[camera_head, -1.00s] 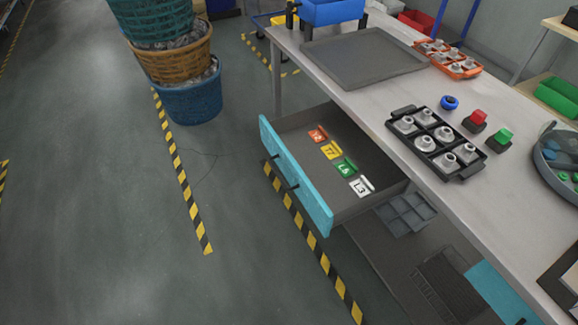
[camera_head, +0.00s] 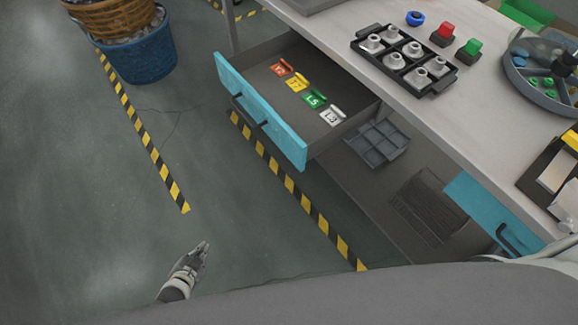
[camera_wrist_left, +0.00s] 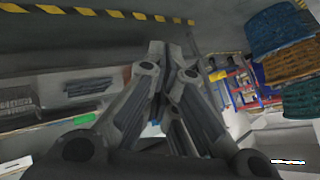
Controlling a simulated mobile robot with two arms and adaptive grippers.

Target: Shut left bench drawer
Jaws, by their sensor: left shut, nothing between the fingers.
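The left bench drawer (camera_head: 262,112) has a blue front with a dark handle (camera_head: 250,112). It stands pulled out from under the bench in the head view. Inside lie several coloured labelled tags, among them a red one (camera_head: 282,67) and a white one (camera_head: 333,115). My left gripper (camera_head: 202,250) is low in the head view, over the floor, in front of the drawer and apart from it. Its fingers are together and empty; they also show in the left wrist view (camera_wrist_left: 170,60). My right gripper is not in view.
The bench top (camera_head: 400,105) carries a black tray of metal parts (camera_head: 405,58), red and green buttons and a round bin (camera_head: 545,75). A second blue drawer front (camera_head: 490,210) is at the right. Blue and brown baskets (camera_head: 140,55) stand at the upper left. Floor before the drawer is clear.

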